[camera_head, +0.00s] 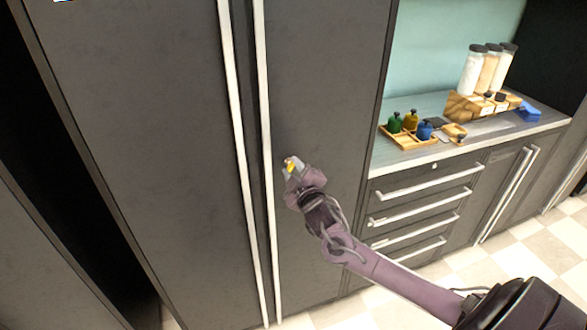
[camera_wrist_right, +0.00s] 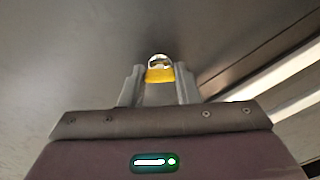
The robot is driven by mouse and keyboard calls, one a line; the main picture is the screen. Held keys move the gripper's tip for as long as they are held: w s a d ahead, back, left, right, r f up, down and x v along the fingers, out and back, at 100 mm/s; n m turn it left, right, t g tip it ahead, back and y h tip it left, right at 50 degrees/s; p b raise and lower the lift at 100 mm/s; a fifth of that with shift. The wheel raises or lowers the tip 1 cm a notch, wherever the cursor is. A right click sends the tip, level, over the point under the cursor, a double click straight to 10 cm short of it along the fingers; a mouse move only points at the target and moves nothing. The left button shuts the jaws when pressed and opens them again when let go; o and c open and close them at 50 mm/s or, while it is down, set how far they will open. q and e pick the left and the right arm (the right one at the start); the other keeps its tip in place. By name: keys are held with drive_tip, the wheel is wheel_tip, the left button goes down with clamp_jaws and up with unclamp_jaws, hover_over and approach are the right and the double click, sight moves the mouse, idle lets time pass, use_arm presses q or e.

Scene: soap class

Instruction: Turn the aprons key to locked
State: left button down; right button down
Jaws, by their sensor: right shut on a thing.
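The key (camera_head: 290,165) has a yellow head and sits at a lock on the right-hand door of the tall dark cabinet (camera_head: 321,95). In the right wrist view the yellow key head (camera_wrist_right: 160,76) shows between my fingertips, with a round silver lock (camera_wrist_right: 159,60) just beyond it. My right gripper (camera_head: 291,170) is at the cabinet door, shut on the key; it also shows in the right wrist view (camera_wrist_right: 160,80). The fingers hide part of the key, and I cannot tell which way the lock is turned. My left gripper is not in view.
Two long vertical handles (camera_head: 268,160) run close to the left of my right gripper. A counter (camera_head: 400,160) on the right holds a wooden tray (camera_head: 408,143) with small bottles and tall jars (camera_head: 473,70). Drawers with bar handles (camera_head: 430,192) are below it.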

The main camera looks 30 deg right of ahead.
drive_tip(key=n, duration=0.4)
drive_tip(key=shift+p, duration=0.35)
drive_tip(key=shift+n, duration=1.6)
drive_tip(key=c, duration=1.1)
unclamp_jaws()
